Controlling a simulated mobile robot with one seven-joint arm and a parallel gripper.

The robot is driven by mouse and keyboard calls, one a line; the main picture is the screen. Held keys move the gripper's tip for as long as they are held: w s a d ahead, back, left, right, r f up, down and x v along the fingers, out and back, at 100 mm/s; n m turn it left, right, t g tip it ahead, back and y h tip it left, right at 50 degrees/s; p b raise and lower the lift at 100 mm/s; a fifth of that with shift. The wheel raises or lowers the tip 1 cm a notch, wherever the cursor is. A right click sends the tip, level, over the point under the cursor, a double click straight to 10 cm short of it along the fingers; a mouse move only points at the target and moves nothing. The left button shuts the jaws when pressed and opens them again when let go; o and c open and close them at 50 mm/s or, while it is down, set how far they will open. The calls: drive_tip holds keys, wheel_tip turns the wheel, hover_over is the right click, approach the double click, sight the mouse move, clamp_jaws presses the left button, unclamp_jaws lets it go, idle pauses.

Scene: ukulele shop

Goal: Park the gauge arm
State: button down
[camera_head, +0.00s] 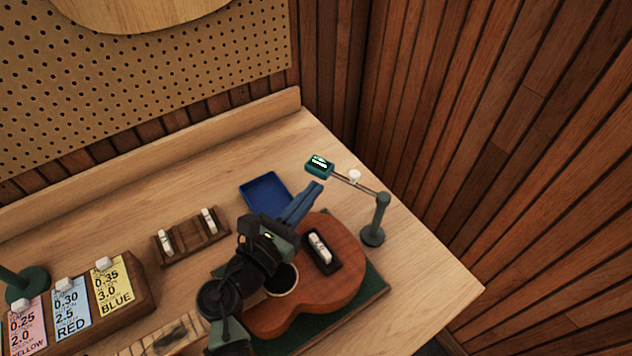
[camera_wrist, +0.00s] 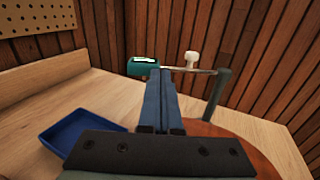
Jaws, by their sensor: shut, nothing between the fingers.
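The gauge arm (camera_head: 360,185) is a thin horizontal rod on a dark green post (camera_head: 380,220) at the right of the bench. A teal gauge box with a lit display (camera_head: 319,166) is at its left end. A white knob (camera_head: 354,177) stands on the rod. In the wrist view the gauge box (camera_wrist: 142,66), white knob (camera_wrist: 192,59) and post (camera_wrist: 218,97) show beyond my fingers. My gripper (camera_head: 318,186) is shut and empty, its blue fingers together. It points toward the gauge box and appears apart from it, though the wrist view overlaps them.
A ukulele body (camera_head: 345,280) with a white piece at its bridge lies on a green mat (camera_head: 375,288) below my arm. A blue tray (camera_head: 264,193), a wooden rack (camera_head: 190,248) and coloured number cards (camera_head: 70,308) stand leftward. Wood-panelled wall (camera_head: 500,130) stands behind the post.

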sight(325, 167)
drive_tip(key=shift+x, duration=1.05)
drive_tip(key=shift+w, duration=0.1)
drive_tip(key=w+m+g+h+b, duration=0.2)
drive_tip(key=w+h+b, duration=0.1)
drive_tip(key=shift+d+f+m+g+h, duration=0.2)
drive_tip(key=shift+d+m+g+h, duration=0.1)
drive_tip(key=shift+m, duration=0.1)
drive_tip(key=shift+w+d+r+m+g+h+b, duration=0.1)
drive_tip(key=shift+w+d+m+g+h+b, duration=0.25)
drive_tip(key=shift+w+g+b, duration=0.2)
drive_tip(key=shift+w+d+r, duration=0.15)
drive_tip(key=shift+w, duration=0.15)
drive_tip(key=shift+s+p, duration=0.1)
drive_tip(key=shift+p, duration=0.2)
